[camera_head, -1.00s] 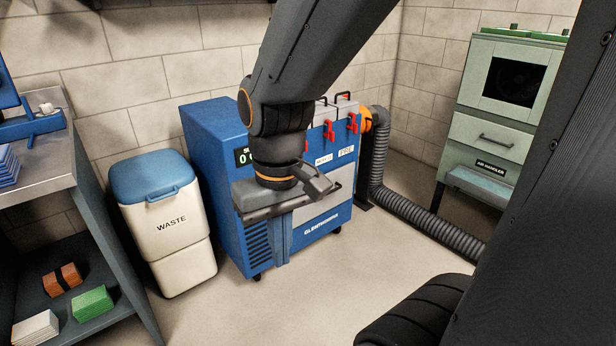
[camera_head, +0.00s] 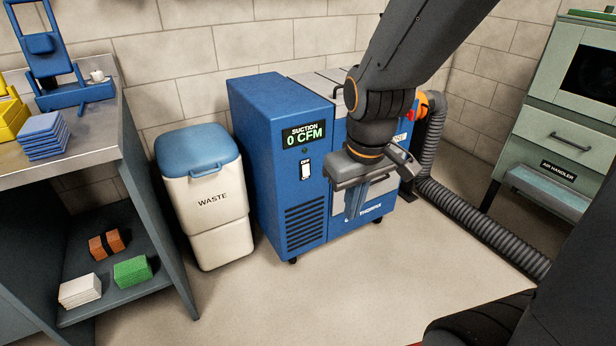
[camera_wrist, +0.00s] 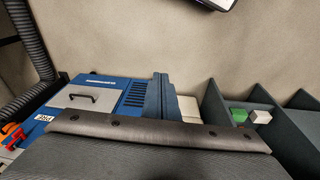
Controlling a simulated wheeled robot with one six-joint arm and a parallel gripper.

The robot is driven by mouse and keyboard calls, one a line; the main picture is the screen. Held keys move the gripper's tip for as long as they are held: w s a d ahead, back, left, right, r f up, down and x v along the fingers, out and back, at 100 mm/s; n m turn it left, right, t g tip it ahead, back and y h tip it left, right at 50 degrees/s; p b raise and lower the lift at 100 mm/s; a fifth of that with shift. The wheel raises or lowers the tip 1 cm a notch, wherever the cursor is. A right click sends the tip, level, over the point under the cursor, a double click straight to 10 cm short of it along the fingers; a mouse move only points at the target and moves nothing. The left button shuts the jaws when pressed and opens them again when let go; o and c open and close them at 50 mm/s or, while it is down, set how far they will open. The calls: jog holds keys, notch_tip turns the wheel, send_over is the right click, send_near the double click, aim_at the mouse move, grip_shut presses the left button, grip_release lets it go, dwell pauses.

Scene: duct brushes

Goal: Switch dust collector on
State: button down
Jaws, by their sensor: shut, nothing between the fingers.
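The dust collector (camera_head: 257,140) is a blue cabinet on casters in the middle of the head view. Its front display (camera_head: 304,134) reads SUCTION 0 CFM. Below it is a small white rocker switch (camera_head: 305,169) with an OFF label above it. My gripper (camera_head: 356,203) points down in front of the cabinet's right part, right of the switch and apart from it. Its fingers are shut and empty, and they hide part of the lower front panel. In the wrist view, the fingers (camera_wrist: 165,98) show beside the cabinet (camera_wrist: 115,97); the switch cannot be made out there.
A white waste bin (camera_head: 205,205) with a blue lid stands left of the cabinet. A metal bench (camera_head: 95,143) with a lower shelf is further left. A grey hose (camera_head: 480,228) runs right to the green air handler (camera_head: 555,140). The floor in front is clear.

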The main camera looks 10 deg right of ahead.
aim_at(307, 175)
jog(key=w+d+f+n+t+y+b, duration=0.2)
jog(key=w+f+n+t, duration=0.5)
jog(key=w, duration=0.6)
jog(key=w+d+f+n+t+y+b, duration=0.3)
jog(key=w+f+n+t, duration=0.3)
jog(key=w+f+n, duration=0.5)
notch_tip(307, 175, down, 3)
jog(key=shift+w+r+n+t+b, duration=0.1)
jog(key=shift+w+n+t+b, duration=0.3)
jog(key=shift+w+b, duration=0.55)
jog(key=shift+w, duration=0.25)
jog(key=b+x, duration=0.1)
jog(key=x, duration=1.3)
jog(key=shift+b, duration=0.3)
